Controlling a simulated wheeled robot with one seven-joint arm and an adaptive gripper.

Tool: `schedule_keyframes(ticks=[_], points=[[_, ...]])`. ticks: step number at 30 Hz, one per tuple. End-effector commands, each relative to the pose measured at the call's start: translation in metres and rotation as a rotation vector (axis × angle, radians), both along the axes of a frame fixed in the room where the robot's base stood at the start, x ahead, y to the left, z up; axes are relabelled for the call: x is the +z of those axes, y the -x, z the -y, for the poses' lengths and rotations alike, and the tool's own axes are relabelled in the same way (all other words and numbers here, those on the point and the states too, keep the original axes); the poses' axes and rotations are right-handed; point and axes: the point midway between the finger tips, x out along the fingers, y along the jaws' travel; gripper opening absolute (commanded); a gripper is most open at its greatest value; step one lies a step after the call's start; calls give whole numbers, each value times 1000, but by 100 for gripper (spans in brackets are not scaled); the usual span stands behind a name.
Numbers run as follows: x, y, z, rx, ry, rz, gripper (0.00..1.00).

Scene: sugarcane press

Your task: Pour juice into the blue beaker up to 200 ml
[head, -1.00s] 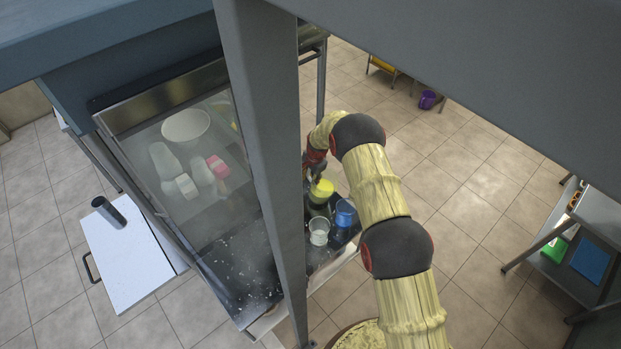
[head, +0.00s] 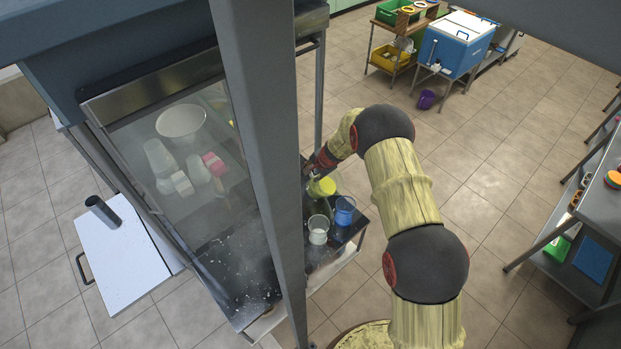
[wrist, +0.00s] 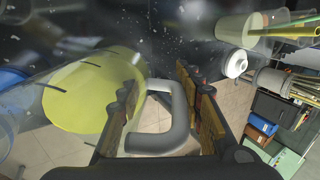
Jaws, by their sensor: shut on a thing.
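The blue beaker (head: 344,211) stands at the right side of the dark counter in the head view. A clear beaker (head: 318,230) with something whitish in it stands just left of and nearer than it. A clear jug with yellow juice (head: 322,187) is behind both beakers. In the wrist view the jug (wrist: 92,92) fills the left, with its grey handle (wrist: 168,122) between my fingers. My gripper (wrist: 155,90) is shut on this handle. In the head view the steel post and my arm partly hide the gripper. I cannot tell whether the jug touches the counter.
A grey post (head: 255,150) stands close left of the jug and beakers. Left of it is a glass-fronted case (head: 200,225) with containers behind the pane. A white board with a dark cylinder (head: 103,212) is far left. Open tiled floor (head: 480,190) lies to the right.

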Motion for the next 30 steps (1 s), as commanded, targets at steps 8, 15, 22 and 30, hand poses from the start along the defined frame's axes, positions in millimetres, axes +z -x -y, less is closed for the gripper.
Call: schedule_keyframes(ticks=[8,15,22,30], points=[[7,-1,1,-2,-18,26,0],[13,0,1,-2,-33,46,0],[19,1,1,-1,-50,68,0],[27,2,2,-1,-69,93,0]])
